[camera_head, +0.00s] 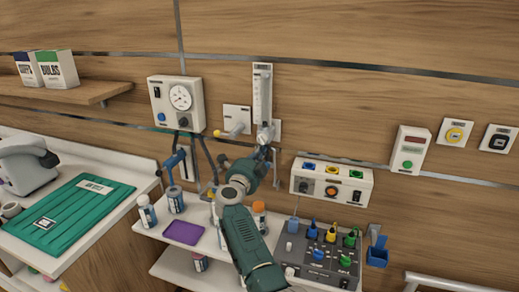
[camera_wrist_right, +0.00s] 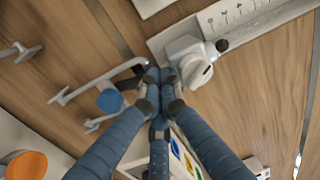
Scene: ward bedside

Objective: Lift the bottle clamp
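A blue clamp-like piece (camera_head: 174,160) stands above a small bottle (camera_head: 175,199) at the back left of the bedside shelf; I cannot tell for certain that it is the bottle clamp. My right gripper (camera_head: 266,153) is in front of the wall, just below the clear flowmeter (camera_head: 263,92). In the right wrist view its blue fingers (camera_wrist_right: 160,76) come together at the tips, beside the flowmeter's white knob (camera_wrist_right: 196,70). A metal bar (camera_wrist_right: 95,84) ends close to the fingertips. Whether anything is between them is hidden. My left gripper is not in view.
The shelf holds a purple pad (camera_head: 184,232), several bottles and a grey panel with coloured plugs (camera_head: 318,257). A wall gauge box (camera_head: 176,104) and a socket box (camera_head: 332,182) flank the gripper. A green folder (camera_head: 72,215) lies on the left counter.

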